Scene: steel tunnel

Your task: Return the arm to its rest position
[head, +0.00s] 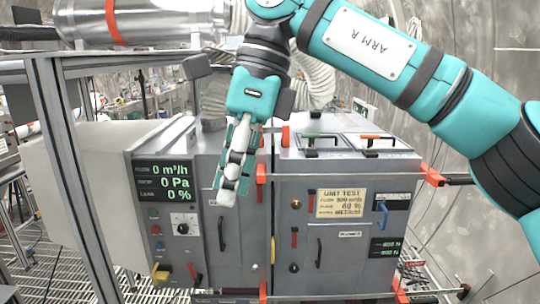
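My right arm (365,45), teal with "ARM R" on a white plate, comes in from the right edge and bends at the top. Its wrist points down in front of a grey cabinet. My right gripper (228,190) hangs with its fingers pointing down, in front of the cabinet's left section. The fingers overlap in this view, so I cannot tell whether they are open or shut. I see no object clearly held. My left gripper is not in view.
The grey cabinet (345,260) has displays (163,182), handles, red latches and a "UNIT TEST" label (341,203). A metal frame post (75,190) stands at left. A steel pipe (150,20) and a corrugated hose (313,65) run above and behind. Grating floor shows at lower left.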

